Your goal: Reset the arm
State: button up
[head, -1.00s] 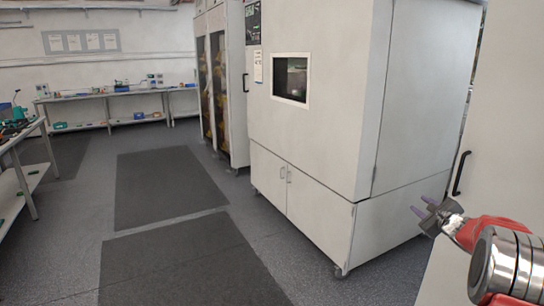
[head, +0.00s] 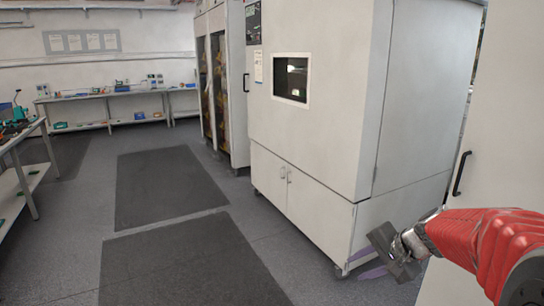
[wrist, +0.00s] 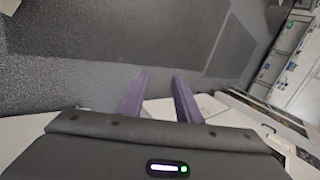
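My gripper (head: 372,256) is at the lower right of the head view, on the end of my red arm, in front of the lower part of the big white cabinet (head: 318,140). Its two purple fingers stand apart with nothing between them. The wrist view also shows my gripper (wrist: 159,92), with the fingers spread and a gap between them. Dark floor and a pale surface show beyond the fingertips there.
A white door with a black handle (head: 461,173) stands at the right, close to my arm. Dark floor mats (head: 165,185) lie on the open floor at left and centre. A workbench (head: 20,137) stands at the far left, and another bench (head: 105,95) runs along the back wall.

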jog(key=s+a+n+g+h, duration=0.15)
jog(key=s+n, duration=0.25)
jog(key=s, duration=0.8)
jog(key=s+a+n+g+h, duration=0.1)
jog(key=s+a+n+h, duration=0.3)
jog(key=s, duration=0.8)
jog(key=r, duration=0.1)
jog(key=s+a+r+n+t, duration=0.1)
jog(key=s+a+r+n+t+y, duration=0.1)
jog(key=r, duration=0.1)
jog(key=shift+s, duration=0.1)
